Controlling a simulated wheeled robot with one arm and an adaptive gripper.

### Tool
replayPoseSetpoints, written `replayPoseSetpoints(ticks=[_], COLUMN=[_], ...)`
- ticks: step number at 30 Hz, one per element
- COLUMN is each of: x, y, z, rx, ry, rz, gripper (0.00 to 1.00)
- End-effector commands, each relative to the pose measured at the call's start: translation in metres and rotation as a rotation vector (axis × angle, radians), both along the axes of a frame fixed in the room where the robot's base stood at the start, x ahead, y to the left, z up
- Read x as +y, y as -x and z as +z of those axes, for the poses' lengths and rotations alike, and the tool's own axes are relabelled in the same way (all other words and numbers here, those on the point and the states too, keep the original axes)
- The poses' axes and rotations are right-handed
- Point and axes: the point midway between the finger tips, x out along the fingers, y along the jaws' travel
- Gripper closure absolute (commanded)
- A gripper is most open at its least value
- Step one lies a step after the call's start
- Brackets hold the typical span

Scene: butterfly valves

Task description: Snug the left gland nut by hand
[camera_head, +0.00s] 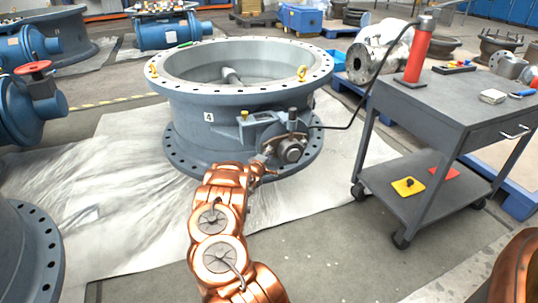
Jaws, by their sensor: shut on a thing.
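A large grey butterfly valve body (215,115), marked 4, stands on a pale sheet. On its near right side is a bracket with a round shaft end and gland (290,150). My copper-coloured arm reaches up from the bottom of the picture. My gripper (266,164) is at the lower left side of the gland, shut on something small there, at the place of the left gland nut. The nut itself is too small and too hidden by the gripper to make out.
A grey cart (450,105) stands to the right, with a red cylinder (417,55) on top. A black hose (362,98) runs from the cylinder to the valve's bracket. Blue valves (30,100) stand at the left. The sheet before the valve is clear.

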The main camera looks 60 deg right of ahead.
Motion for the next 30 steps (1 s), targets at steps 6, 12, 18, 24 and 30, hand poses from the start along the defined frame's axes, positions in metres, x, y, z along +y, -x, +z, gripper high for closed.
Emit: replayPoseSetpoints(ticks=[6,12,18,24,30], x=[-0.0003,0.0,-0.0002,-0.0019,-0.0021], y=[-0.0002,0.0004,0.0004,0.0005,0.0013], z=[0.0083,0.0106,0.0109,0.0117,0.0082], rx=[-0.035,-0.095,-0.17,-0.247,-0.311], ry=[-0.048,-0.144,-0.261,-0.369,-0.469], rz=[0.001,0.0,0.001,0.001,0.0], gripper=[1.0,1.0,1.0,1.0,1.0])
